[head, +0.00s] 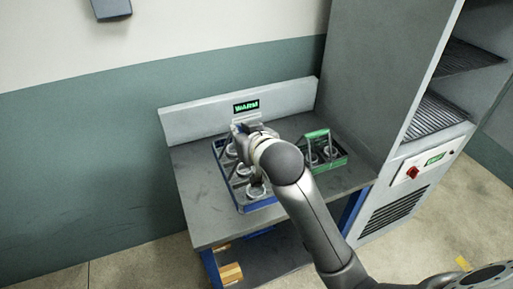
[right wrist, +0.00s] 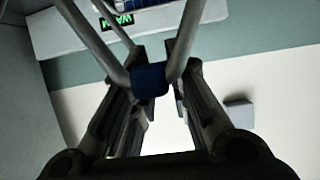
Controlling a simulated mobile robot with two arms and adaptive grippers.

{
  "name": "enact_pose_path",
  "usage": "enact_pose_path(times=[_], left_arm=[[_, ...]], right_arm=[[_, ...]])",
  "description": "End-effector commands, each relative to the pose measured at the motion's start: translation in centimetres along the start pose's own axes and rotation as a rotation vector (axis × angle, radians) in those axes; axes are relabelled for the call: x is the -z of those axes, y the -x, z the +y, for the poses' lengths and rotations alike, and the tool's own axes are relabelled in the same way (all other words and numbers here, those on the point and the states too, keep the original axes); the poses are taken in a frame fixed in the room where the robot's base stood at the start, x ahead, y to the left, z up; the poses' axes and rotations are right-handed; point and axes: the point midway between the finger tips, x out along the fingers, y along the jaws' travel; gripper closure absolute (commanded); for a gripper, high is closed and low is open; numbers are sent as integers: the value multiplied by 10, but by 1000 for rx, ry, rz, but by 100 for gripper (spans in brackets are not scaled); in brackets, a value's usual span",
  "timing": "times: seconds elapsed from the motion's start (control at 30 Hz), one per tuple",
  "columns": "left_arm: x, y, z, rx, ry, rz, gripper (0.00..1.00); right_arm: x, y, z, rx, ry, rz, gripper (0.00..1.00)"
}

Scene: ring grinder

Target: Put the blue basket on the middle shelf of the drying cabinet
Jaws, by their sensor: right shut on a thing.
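The blue basket (head: 219,153) stands on the grey workbench, with several round metal parts in it. My right gripper (head: 250,130) is over the basket and partly hides it. In the right wrist view it is shut on the blue grip (right wrist: 150,80) of the basket's handle, between two grey handle bars. The basket's body is mostly out of that view; a bit shows at its top edge. The drying cabinet (head: 365,75) stands to the right of the bench, its front open, showing two ribbed shelves (head: 438,115). Its lower interior is not visible. My left gripper is not in view.
A green basket (head: 330,160) with round parts stands just right of the blue one on the workbench (head: 200,215). A green-lit display (head: 246,107) is behind them. A cardboard box (head: 231,273) is below the bench. The bench's left part is clear.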

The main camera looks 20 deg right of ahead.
Motion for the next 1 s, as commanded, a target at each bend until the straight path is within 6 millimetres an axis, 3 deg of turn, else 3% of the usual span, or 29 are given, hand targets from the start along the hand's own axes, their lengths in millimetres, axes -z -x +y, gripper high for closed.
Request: enact_pose_path(times=[0.4,0.6,1.0], left_arm=[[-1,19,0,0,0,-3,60],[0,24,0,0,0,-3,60],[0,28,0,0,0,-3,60]], right_arm=[[5,-75,30,-2,-1,5,100],[-15,-109,39,-2,0,4,100],[-30,-138,46,0,0,7,100]])
